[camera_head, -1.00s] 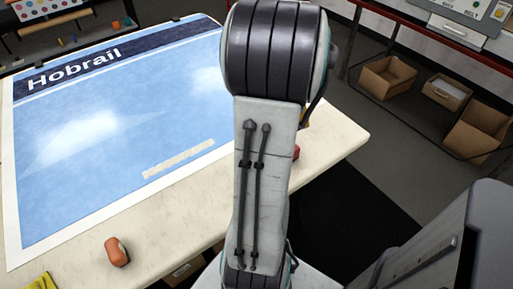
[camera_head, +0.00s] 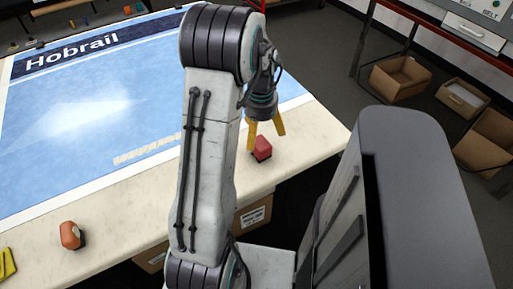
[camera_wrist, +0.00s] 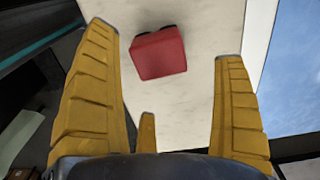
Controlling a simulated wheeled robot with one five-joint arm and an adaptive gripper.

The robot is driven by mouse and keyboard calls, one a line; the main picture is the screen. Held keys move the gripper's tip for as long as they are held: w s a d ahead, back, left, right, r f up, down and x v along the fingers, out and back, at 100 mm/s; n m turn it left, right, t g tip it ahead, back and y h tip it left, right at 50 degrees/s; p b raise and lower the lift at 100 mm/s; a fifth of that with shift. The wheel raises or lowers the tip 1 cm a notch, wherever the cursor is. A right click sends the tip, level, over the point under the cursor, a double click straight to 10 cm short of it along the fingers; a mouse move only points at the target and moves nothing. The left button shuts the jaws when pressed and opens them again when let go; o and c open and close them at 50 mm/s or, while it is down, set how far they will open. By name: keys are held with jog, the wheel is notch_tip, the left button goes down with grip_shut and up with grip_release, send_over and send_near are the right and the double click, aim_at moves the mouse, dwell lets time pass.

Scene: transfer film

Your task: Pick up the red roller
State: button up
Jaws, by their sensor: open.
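The red roller (camera_head: 262,148) lies on the pale table near its front right edge. In the wrist view the red roller (camera_wrist: 159,54) is a red block with dark ends at its top edge, beyond my fingertips and between their lines. My gripper (camera_head: 265,142) is open, with yellow fingers pointing down just above and around the roller. In the wrist view my gripper (camera_wrist: 165,45) has its two long fingers spread wide, with a shorter one between them. Nothing is held. I cannot tell the exact height gap.
The table (camera_head: 130,205) carries a large blue "Hobrail" sheet (camera_head: 80,130). An orange-red object (camera_head: 71,235) lies at the front left, with a yellow item (camera_head: 7,263) at the left edge. Cardboard boxes (camera_head: 398,80) stand on the floor at right.

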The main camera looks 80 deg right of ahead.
aim_at(261, 142)
jog(key=shift+f, duration=2.95)
jog(key=c, duration=1.4)
jog(key=shift+r, duration=0.1)
jog(key=shift+c, duration=0.2)
notch_tip(261, 142, up, 4)
jog(key=shift+r, duration=0.2)
jog(key=s+a+r, duration=0.6)
jog(key=s+a, duration=0.2)
jog(key=shift+s+a+r, duration=0.15)
jog(key=shift+s+r, duration=0.05)
jog(key=shift+r, duration=0.05)
